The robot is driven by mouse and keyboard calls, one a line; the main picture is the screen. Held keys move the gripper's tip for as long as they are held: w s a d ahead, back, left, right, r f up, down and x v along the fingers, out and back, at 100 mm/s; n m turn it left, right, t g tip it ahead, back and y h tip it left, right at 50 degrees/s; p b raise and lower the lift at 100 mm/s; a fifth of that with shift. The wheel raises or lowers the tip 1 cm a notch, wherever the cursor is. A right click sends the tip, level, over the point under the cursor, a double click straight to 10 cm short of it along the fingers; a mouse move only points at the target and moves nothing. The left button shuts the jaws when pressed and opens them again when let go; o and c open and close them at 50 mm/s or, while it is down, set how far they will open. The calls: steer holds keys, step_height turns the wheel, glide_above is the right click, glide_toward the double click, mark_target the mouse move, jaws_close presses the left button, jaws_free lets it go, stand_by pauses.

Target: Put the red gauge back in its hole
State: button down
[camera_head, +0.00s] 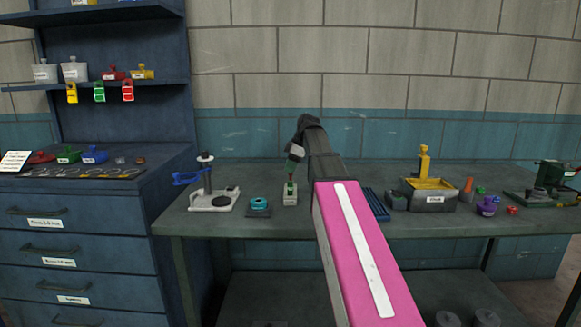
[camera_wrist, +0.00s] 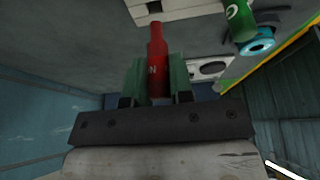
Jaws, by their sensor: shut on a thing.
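My gripper (camera_wrist: 157,85) is shut on the red gauge (camera_wrist: 157,55), a stepped red cylinder with a narrower end, held between two green fingers. In the head view my gripper (camera_head: 294,164) is over the workbench, just above a small pale block (camera_head: 290,198). A small red and green patch shows between the fingers and the block; I cannot tell whether anything touches. The pale block (camera_wrist: 170,9) also shows at the top of the wrist view, beyond the gauge's narrow end. I cannot make out the gauge's hole.
A green cylinder with a white mark (camera_wrist: 238,20) is near a teal ring (camera_wrist: 257,47) in the wrist view. The teal ring on its dark base (camera_head: 258,205) is left of the block. A white-based stand (camera_head: 210,200) is farther left. A grey bin (camera_head: 430,198) is at right.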

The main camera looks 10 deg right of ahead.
mark_target(291, 176)
steer(key=shift+f, duration=2.2)
stand_by(2.3)
stand_by(0.3)
steer(key=c, duration=0.9)
jaws_free()
steer(key=shift+r, duration=0.1)
steer(key=v, duration=1)
steer(key=shift+d+r, duration=0.15)
steer(key=shift+r, duration=0.15)
